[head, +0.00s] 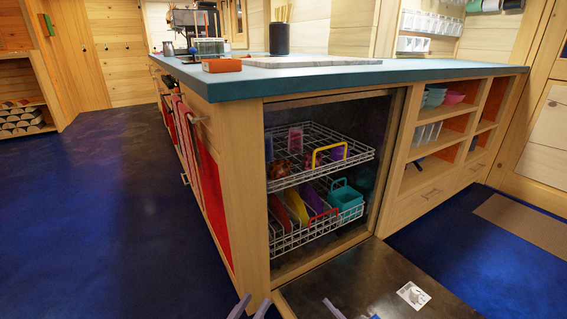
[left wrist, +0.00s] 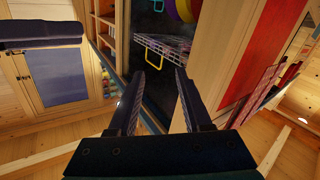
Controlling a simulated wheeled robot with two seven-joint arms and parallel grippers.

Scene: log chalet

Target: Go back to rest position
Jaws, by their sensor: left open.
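My left gripper (head: 251,307) shows only as two dark fingertips at the bottom edge of the head view, in front of the dishwasher's left side. In the left wrist view my left gripper (left wrist: 167,70) is open, with its two dark fingers apart and nothing between them. Small tips of my right gripper (head: 352,312) show at the bottom edge of the head view; the rest is cut off. The open dishwasher has an upper rack (head: 330,166) and a lower rack (head: 285,238) holding colourful dishes and a teal basket (head: 346,199).
The lowered dishwasher door (head: 345,285) lies low ahead, with a white label on it. The teal-topped counter (head: 300,84) stands above, with open shelves (head: 436,130) at right. The blue floor (head: 110,215) at left is clear. A brown mat (head: 520,222) lies at right.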

